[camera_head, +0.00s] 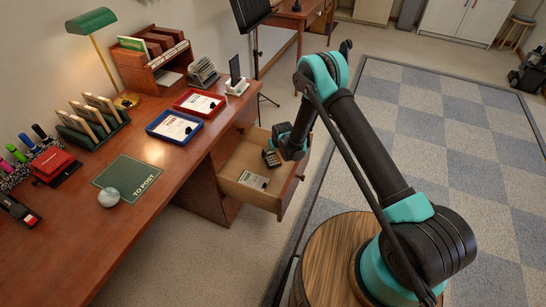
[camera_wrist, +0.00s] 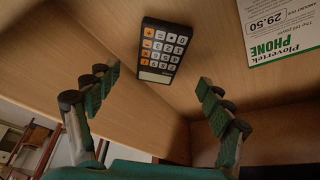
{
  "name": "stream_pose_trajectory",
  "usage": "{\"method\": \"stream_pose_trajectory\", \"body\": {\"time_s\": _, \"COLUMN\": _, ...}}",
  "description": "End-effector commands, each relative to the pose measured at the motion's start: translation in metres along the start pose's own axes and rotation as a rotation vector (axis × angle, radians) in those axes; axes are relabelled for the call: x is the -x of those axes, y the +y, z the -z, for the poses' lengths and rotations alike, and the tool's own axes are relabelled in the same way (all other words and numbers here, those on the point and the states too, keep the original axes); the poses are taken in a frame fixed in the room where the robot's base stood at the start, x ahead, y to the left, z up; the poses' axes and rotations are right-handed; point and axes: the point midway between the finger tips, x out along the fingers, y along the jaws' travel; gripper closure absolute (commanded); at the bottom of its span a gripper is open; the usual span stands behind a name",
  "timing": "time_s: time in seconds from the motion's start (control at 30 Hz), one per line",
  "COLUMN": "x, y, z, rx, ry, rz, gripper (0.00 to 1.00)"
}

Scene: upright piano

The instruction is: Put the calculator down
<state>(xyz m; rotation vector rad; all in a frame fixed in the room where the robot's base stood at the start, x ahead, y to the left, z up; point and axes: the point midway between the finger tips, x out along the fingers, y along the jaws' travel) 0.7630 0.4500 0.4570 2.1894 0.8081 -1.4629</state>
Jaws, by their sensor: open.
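The calculator (camera_wrist: 163,50) is dark with white and orange keys. It lies in the open desk drawer, on the light wooden floor of the drawer (camera_wrist: 85,30). In the head view the calculator (camera_head: 271,158) shows near the drawer's back right part, close to my gripper (camera_head: 287,145). In the wrist view my gripper (camera_wrist: 158,92) is open, its two fingers spread wide on either side below the calculator. Nothing is between the fingertips, and the calculator looks apart from them.
A paper phone bill (camera_wrist: 280,28) lies in the drawer beside the calculator; it also shows in the head view (camera_head: 254,180). The drawer front (camera_head: 290,190) and walls stand close around my gripper. The desk top (camera_head: 130,225) holds trays, a lamp and stationery.

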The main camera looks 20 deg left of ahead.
Motion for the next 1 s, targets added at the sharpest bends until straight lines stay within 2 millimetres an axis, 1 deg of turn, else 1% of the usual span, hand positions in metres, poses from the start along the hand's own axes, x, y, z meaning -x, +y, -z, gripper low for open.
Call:
{"method": "stream_pose_trajectory", "body": {"time_s": 0.03, "x": 0.010, "y": 0.000, "z": 0.000, "rx": 0.000, "ry": 0.000, "rz": 0.000, "gripper": 0.20}}
{"method": "stream_pose_trajectory", "body": {"time_s": 0.1, "x": 0.022, "y": 0.000, "z": 0.000, "rx": 0.000, "ry": 0.000, "rz": 0.000, "gripper": 0.20}}
{"method": "stream_pose_trajectory", "body": {"time_s": 0.3, "x": 0.047, "y": 0.000, "z": 0.000, "rx": 0.000, "ry": 0.000, "rz": 0.000, "gripper": 0.20}}
{"method": "stream_pose_trajectory", "body": {"time_s": 0.43, "x": 0.056, "y": 0.000, "z": 0.000, "rx": 0.000, "ry": 0.000, "rz": 0.000, "gripper": 0.20}}
{"method": "stream_pose_trajectory", "body": {"time_s": 0.73, "x": 0.061, "y": 0.002, "z": 0.001, "rx": -0.003, "ry": 0.000, "rz": -0.001, "gripper": 0.20}}
{"method": "stream_pose_trajectory", "body": {"time_s": 0.77, "x": 0.064, "y": 0.005, "z": 0.002, "rx": -0.006, "ry": 0.000, "rz": -0.003, "gripper": 0.20}}
{"method": "stream_pose_trajectory", "body": {"time_s": 0.87, "x": 0.085, "y": 0.020, "z": 0.006, "rx": -0.026, "ry": -0.001, "rz": -0.011, "gripper": 0.20}}
{"method": "stream_pose_trajectory", "body": {"time_s": 0.97, "x": 0.120, "y": 0.047, "z": 0.009, "rx": -0.059, "ry": -0.002, "rz": -0.025, "gripper": 0.20}}
{"method": "stream_pose_trajectory", "body": {"time_s": 1.0, "x": 0.137, "y": 0.059, "z": 0.010, "rx": -0.076, "ry": -0.002, "rz": -0.031, "gripper": 0.20}}
